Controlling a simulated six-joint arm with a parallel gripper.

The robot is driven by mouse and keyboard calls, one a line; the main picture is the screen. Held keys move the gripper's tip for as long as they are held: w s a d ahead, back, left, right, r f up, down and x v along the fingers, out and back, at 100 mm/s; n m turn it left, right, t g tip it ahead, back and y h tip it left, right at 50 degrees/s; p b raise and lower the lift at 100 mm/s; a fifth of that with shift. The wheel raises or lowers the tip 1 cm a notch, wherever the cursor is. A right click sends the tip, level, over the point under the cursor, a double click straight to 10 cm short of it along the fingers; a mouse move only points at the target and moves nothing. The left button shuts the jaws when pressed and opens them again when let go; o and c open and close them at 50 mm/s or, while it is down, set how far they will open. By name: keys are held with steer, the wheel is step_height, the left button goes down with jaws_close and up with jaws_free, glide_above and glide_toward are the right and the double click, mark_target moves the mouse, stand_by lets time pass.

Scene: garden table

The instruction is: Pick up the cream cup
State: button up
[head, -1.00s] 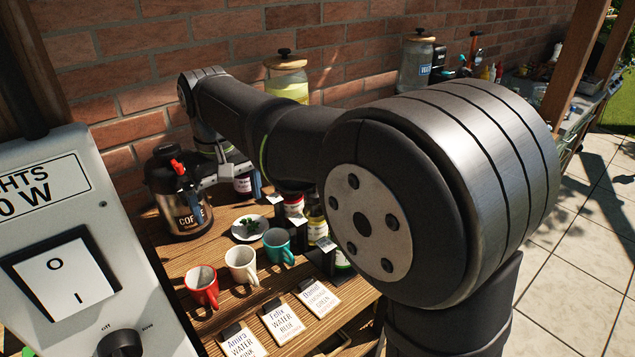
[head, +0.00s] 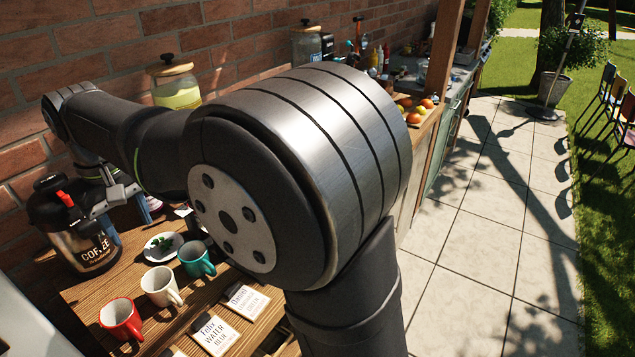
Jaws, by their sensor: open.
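The cream cup (head: 157,287) stands upright on the wooden table (head: 187,310) in the head view, its handle toward the lower right. The red cup (head: 119,319) stands to its front left and the teal cup (head: 194,260) to its back right. My gripper (head: 97,220) is open, above and behind the cups, close to the coffee pot (head: 80,249). It is apart from the cream cup, and nothing shows between its fingers. I cannot tell whether a finger touches the pot.
A white plate with green leaves (head: 153,247) lies behind the cream cup. Name cards (head: 213,334) lie in front of the cups. A yellow drink jar (head: 174,84) stands against the brick wall. My arm hides the table's right part. Paving (head: 480,255) lies to the right.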

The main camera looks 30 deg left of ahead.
steer(key=shift+c, duration=0.4)
steer(key=m+g+y, duration=0.3)
steer(key=m+y, duration=0.1)
steer(key=m, duration=1.1)
glide_above(180, 301)
steer(key=d, duration=0.2)
step_height(180, 301, down, 3)
steer(key=w+d+f+m+t+y, duration=0.1)
steer(key=d+f+m+y, duration=0.1)
steer(key=d+m, duration=0.5)
steer(key=w+d+f+m+y, duration=0.2)
steer(key=f+m+y, duration=0.1)
steer(key=m, duration=0.9)
steer(key=x, duration=1.1)
steer(key=shift+a+f, duration=0.15)
steer(key=shift+f, duration=0.25)
steer(key=shift+x, duration=2.6)
steer(key=shift+s, duration=0.1)
